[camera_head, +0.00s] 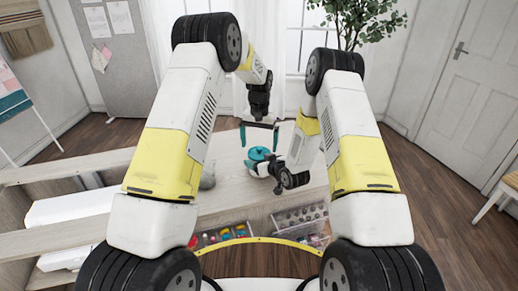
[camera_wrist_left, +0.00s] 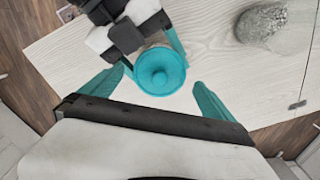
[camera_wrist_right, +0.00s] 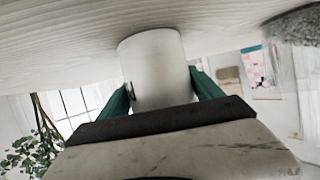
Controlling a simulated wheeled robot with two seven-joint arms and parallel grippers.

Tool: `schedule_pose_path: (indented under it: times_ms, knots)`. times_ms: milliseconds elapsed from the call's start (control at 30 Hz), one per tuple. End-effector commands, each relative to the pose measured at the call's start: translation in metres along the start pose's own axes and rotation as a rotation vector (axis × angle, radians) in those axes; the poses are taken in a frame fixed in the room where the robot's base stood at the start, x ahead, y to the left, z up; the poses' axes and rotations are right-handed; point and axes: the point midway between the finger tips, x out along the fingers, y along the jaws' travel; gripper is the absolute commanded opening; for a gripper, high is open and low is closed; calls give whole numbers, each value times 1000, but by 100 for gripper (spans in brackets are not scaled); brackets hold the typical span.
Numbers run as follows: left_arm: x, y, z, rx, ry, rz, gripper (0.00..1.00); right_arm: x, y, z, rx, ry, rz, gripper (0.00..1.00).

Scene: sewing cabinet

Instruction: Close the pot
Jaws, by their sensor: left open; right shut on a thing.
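The pot is a white cylinder standing on the pale tabletop (camera_head: 230,205), seen from the side in the right wrist view (camera_wrist_right: 155,62). My right gripper (camera_wrist_right: 161,84) is shut around its sides. A round teal lid with a knob (camera_head: 259,153) is over the pot's top in the head view. It also shows in the left wrist view (camera_wrist_left: 160,72). I cannot tell whether the lid is fully seated. My left gripper (camera_head: 259,145) is open and empty just above the lid, fingers pointing down, one to each side. The pot's rim is hidden.
A rough grey stone-like object (camera_wrist_left: 262,22) lies on the tabletop to the left of the pot in the head view, partly behind my left arm. Bins with colourful small items (camera_head: 220,235) and clear contents (camera_head: 300,217) sit below the front edge. The tabletop around the pot is mostly clear.

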Motion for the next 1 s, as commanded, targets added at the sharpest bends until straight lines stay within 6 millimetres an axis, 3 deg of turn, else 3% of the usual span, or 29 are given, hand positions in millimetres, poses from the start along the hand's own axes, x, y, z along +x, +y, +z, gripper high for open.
schedule_pose_path:
  times_ms: [200,400,600,833,867,1000]
  knots:
    - [-50,0,-1,0,4,0,100,0,0,0,0,0,0,2]
    - [-82,-1,-1,-1,3,-1,100,0,0,0,0,0,0,2]
    - [-93,-1,0,-1,0,-1,100,0,0,0,0,0,0,2]
    - [-94,-1,0,-1,0,-1,100,0,0,0,0,0,0,2]
    - [-94,-1,0,-1,0,-1,100,0,0,0,0,0,0,77]
    - [-93,-1,0,-1,0,-1,100,0,0,0,0,0,1,100]
